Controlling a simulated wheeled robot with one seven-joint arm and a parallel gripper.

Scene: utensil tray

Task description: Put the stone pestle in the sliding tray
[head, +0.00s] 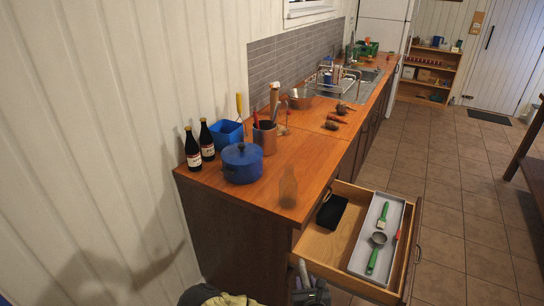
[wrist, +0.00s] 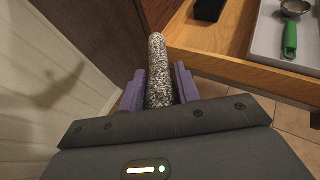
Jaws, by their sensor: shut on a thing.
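The stone pestle (wrist: 158,72) is a speckled grey rod with a rounded end. In the wrist view it stands between the two purple fingers of my gripper (wrist: 159,88), which is shut on it. In the head view my gripper (head: 312,290) is at the bottom edge, just outside the drawer's near left corner, with the pestle (head: 303,271) small there. The sliding tray (head: 361,247) is a light grey insert along the right side of the open drawer. It holds a green-handled brush (head: 382,217) and a green-handled ladle (head: 378,239). The tray's near part shows in the wrist view (wrist: 268,38).
The wooden drawer (head: 328,243) is pulled out from under the counter; a black box (head: 331,211) sits at its back left. A blue pot (head: 242,165) and dark bottles (head: 207,140) stand on the counter above.

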